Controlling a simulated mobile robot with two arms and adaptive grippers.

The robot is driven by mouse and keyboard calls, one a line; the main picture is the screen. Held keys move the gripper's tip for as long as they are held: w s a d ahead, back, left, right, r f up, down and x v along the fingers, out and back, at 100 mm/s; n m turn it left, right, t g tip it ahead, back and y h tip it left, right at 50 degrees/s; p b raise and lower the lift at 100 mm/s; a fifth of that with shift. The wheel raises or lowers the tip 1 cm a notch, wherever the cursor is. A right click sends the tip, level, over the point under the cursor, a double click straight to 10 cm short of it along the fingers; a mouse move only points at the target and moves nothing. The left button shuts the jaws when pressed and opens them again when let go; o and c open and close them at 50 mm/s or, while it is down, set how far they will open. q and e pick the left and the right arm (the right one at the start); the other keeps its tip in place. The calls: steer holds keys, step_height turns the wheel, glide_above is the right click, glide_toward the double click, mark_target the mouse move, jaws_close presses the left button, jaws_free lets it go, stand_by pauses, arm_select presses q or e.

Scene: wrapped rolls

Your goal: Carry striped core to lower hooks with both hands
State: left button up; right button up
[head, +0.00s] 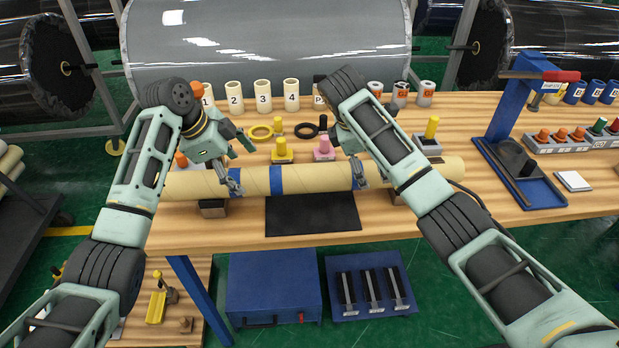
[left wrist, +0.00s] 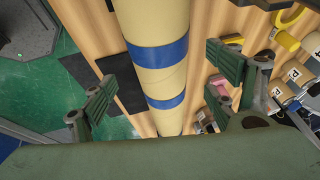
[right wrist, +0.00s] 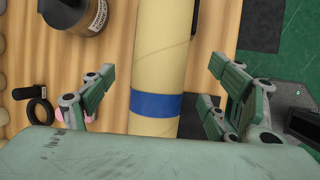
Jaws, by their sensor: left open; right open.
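The striped core (head: 315,180), a long tan tube with blue bands, lies level across the front of the wooden table on low supports. My left gripper (head: 232,182) is open at its left part, beside a blue band. In the left wrist view the core (left wrist: 158,40) runs between the spread fingers. My right gripper (head: 358,176) is open at the right blue band. In the right wrist view the core (right wrist: 158,50) also passes between the spread fingers, with gaps on both sides. I cannot make out the lower hooks.
A dark mat (head: 312,215) lies in front of the core. Yellow (head: 282,150) and pink (head: 324,148) pieces and numbered cups (head: 262,96) stand behind it. A blue stand (head: 520,120) is at the right. Large wrapped rolls (head: 265,40) hang behind the table. A blue box (head: 273,288) sits below.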

mark_target(253, 181)
arm_select(q)
steer(key=x, duration=0.6)
steer(key=shift+w+d+f, duration=0.1)
steer(key=shift+d+f, duration=0.1)
steer(key=shift+d, duration=0.05)
arm_select(e)
steer(key=x, duration=0.6)
steer(key=shift+d+f, duration=0.25)
steer(key=shift+d, duration=0.05)
arm_select(q)
steer(key=shift+c, duration=0.3)
arm_select(e)
steer(key=shift+c, duration=0.3)
arm_select(q)
jaws_close()
arm_select(e)
jaws_close()
arm_select(q)
steer(key=shift+r, duration=0.15)
arm_select(e)
steer(key=shift+r, duration=0.15)
